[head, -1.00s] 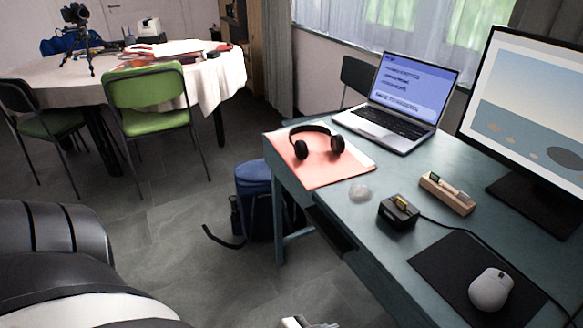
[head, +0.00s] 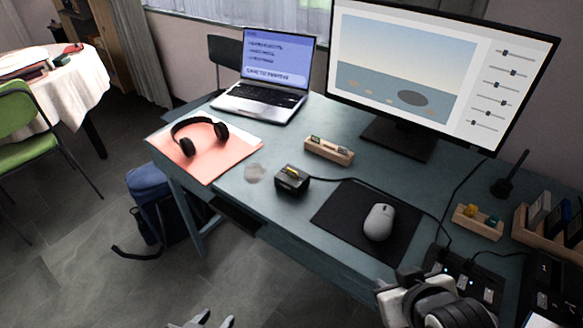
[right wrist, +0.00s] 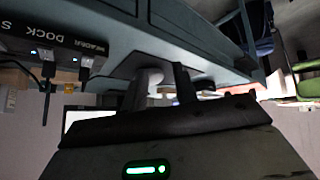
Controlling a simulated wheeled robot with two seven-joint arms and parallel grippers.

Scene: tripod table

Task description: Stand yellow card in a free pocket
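A black box (head: 292,180) on the desk has a small yellow piece (head: 292,170) showing at its top, perhaps the yellow card. A small wooden holder (head: 473,225) at the right has another yellow piece (head: 471,210) and a teal one (head: 492,221) in it. A second wooden holder (head: 328,152) behind the black box has a green and a pale piece. My left gripper (head: 212,322) is low at the bottom edge, off the desk, its fingertips apart and empty. My right gripper (right wrist: 162,88) is near the desk's front right, its fingers apart with nothing seen between them.
A larger wooden rack (head: 545,240) with several cards stands at the far right. A mouse (head: 379,222) on a black mat (head: 335,222), a monitor (head: 430,75), a laptop (head: 268,85), headphones (head: 200,135) and a dock (head: 465,280) with cables occupy the desk.

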